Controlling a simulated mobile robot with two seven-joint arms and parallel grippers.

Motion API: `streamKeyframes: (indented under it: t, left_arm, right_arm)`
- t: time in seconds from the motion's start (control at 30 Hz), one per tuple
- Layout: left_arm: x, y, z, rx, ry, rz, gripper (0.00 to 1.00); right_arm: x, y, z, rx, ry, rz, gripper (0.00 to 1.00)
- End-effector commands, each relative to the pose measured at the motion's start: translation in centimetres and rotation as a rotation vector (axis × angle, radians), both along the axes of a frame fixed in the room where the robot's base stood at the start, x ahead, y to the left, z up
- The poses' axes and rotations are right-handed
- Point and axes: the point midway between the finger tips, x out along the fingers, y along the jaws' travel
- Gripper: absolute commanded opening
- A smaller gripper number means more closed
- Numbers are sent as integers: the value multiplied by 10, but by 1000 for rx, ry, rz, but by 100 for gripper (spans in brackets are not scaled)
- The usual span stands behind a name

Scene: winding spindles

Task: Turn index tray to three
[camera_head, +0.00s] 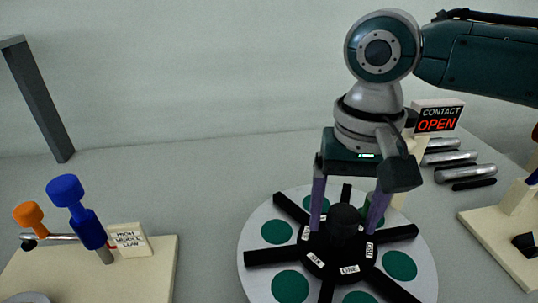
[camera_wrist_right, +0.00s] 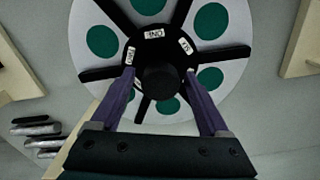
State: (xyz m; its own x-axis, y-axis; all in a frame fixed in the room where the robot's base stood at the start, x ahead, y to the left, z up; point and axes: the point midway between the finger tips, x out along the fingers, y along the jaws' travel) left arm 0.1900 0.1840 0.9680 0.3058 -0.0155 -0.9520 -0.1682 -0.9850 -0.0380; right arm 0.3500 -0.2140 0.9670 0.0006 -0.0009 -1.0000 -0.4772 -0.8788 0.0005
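The index tray (camera_head: 262,225) is a round light-grey disc with black spokes and green round spots between them. Its black hub (camera_head: 343,263) carries small white labels; the label ONE (camera_head: 349,270) faces the front, with others at its sides too small to read surely. A black knob (camera_head: 344,222) stands at the centre. My right gripper (camera_head: 341,230) points down over the hub, its purple fingers on either side of the knob with gaps. In the right wrist view the open fingers (camera_wrist_right: 160,76) also straddle the knob (camera_wrist_right: 160,83). My left gripper is not in view.
A cream base (camera_head: 150,275) with blue and orange knobbed levers (camera_head: 75,205) stands at the left. A CONTACT OPEN sign (camera_head: 437,117) and several dark and silver cylinders (camera_head: 465,172) lie behind at the right. Another cream base (camera_head: 500,225) is at the right edge.

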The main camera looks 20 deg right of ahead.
Motion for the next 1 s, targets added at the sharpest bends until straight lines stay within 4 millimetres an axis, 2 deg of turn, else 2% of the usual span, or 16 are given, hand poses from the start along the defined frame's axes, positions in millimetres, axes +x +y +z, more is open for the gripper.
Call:
streamKeyframes:
  t: [0.07, 0.67, 1.0]
  left_arm:
    - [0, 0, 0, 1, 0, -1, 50]
    - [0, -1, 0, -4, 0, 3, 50]
    - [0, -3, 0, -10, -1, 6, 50]
  right_arm:
    - [0, 0, 0, 0, 0, 0, 68]
    - [0, 0, 1, 0, 0, 0, 1]
    - [0, 0, 1, -1, 0, 0, 0]
